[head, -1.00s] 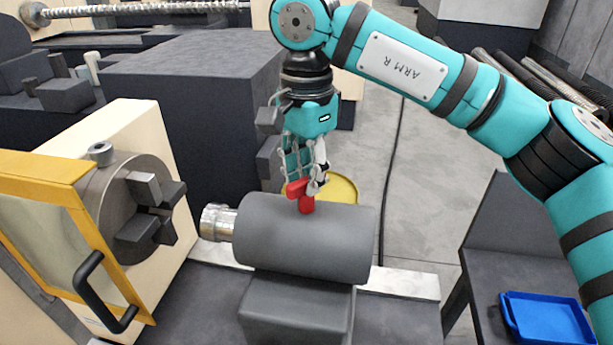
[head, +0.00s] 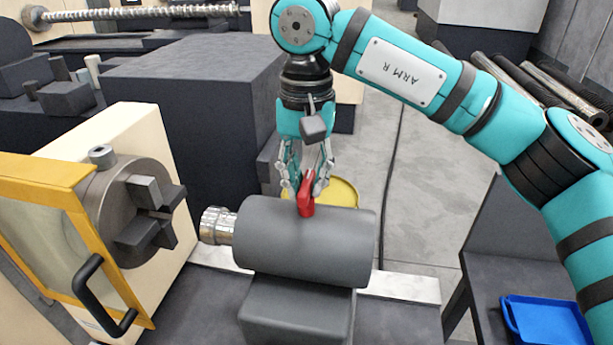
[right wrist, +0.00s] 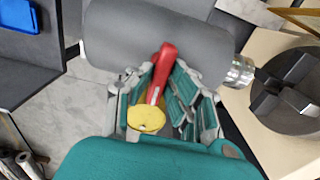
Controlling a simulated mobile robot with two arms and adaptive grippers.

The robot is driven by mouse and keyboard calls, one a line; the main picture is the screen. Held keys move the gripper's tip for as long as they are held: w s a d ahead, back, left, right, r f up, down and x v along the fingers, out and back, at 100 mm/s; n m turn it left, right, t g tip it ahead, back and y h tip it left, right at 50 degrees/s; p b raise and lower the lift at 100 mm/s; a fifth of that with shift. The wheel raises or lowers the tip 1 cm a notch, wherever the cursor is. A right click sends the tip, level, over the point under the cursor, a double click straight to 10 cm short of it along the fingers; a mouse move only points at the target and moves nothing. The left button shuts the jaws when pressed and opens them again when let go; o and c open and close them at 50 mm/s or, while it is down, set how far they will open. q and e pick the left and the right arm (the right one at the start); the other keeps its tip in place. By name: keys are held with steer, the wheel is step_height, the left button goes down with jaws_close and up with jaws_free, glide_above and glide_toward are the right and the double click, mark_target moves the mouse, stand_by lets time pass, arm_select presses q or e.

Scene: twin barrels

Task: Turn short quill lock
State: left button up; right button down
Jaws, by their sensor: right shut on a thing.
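The short quill lock is a small red lever (head: 305,199) on top of the grey tailstock barrel (head: 310,240). My right gripper (head: 306,190) comes down on it from above, with its fingers shut on either side of the lever. In the right wrist view the red lever (right wrist: 160,72) stands between the two fingers, and the barrel (right wrist: 120,40) lies beyond them. The shiny quill (head: 217,225) sticks out of the barrel's left end. My left gripper is not in view.
A chuck (head: 140,210) with dark jaws faces the quill. A yellow-framed guard (head: 95,230) with a black handle stands at the left. A yellow round thing (head: 343,192) is behind the barrel. A blue tray (head: 545,322) lies at the lower right.

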mark_target(306, 181)
stand_by(0.5)
steer(key=c, duration=1.3)
jaws_free()
steer(key=shift+r, duration=0.15)
step_height(306, 181, up, 12)
steer(key=shift+f, duration=0.1)
